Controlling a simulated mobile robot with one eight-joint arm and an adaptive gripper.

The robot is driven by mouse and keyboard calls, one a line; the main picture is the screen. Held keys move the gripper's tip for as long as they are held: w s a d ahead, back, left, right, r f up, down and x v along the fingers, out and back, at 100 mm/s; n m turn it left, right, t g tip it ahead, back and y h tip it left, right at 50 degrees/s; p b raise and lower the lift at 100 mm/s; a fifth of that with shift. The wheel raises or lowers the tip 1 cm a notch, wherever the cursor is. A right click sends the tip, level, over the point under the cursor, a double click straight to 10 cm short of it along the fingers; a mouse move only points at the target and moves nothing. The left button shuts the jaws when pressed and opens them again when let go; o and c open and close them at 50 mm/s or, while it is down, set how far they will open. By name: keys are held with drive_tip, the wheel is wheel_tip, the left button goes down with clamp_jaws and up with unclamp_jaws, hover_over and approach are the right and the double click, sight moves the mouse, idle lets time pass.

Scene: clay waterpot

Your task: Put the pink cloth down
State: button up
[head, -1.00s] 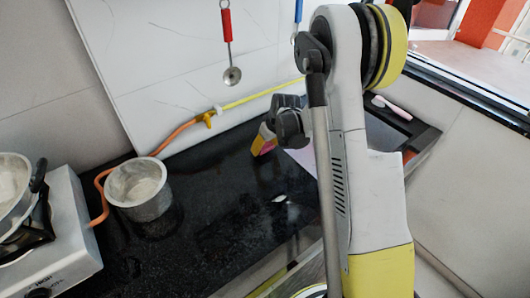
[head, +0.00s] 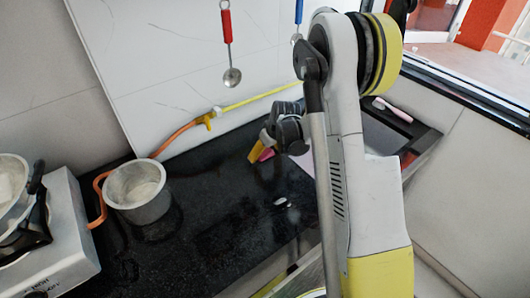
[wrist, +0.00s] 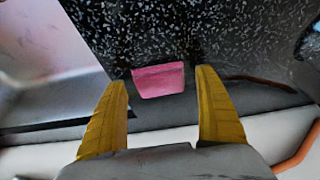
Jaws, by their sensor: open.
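The pink cloth (wrist: 158,80) shows in the wrist view as a small pink piece against the speckled black counter, between the tips of my gripper (wrist: 161,78). The two yellow fingers stand wide apart, with a gap on each side of the cloth. In the head view my gripper (head: 262,151) is low over the counter's back part, and a bit of the pink cloth (head: 267,155) shows beside a yellow finger. My wrist and arm hide part of that area. I cannot tell whether the cloth lies flat on the counter.
The black counter (head: 215,215) is mostly clear in the middle. A metal pot (head: 139,191) stands left, near a stove (head: 60,240). An orange hose (head: 180,130) runs along the wall, where a red-handled ladle (head: 228,45) hangs. A pink-handled brush (head: 393,108) lies at the right.

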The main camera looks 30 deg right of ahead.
drive_tip(key=s+a+r+p, duration=0.1)
drive_tip(key=s+a+r, duration=0.1)
drive_tip(key=s+r, duration=0.45)
drive_tip(key=s+a+r+m+p, duration=0.1)
drive_tip(key=s+a+r, duration=0.2)
drive_tip(key=r, duration=0.7)
drive_tip(key=s+a+r+p, duration=0.2)
drive_tip(key=s+r, duration=0.2)
drive_tip(key=r, duration=0.4)
drive_tip(key=s+a+r+t, duration=0.1)
drive_tip(key=s+a, duration=0.2)
drive_tip(key=s, duration=0.4)
drive_tip(key=s+a+r+m+t, duration=0.1)
drive_tip(key=s+a+r, duration=0.1)
drive_tip(key=s, duration=0.5)
drive_tip(key=shift+s+a+t+h, duration=0.3)
drive_tip(key=shift+s+a+h, duration=0.1)
drive_tip(key=shift+a, duration=0.15)
drive_tip(key=shift+w, duration=0.1)
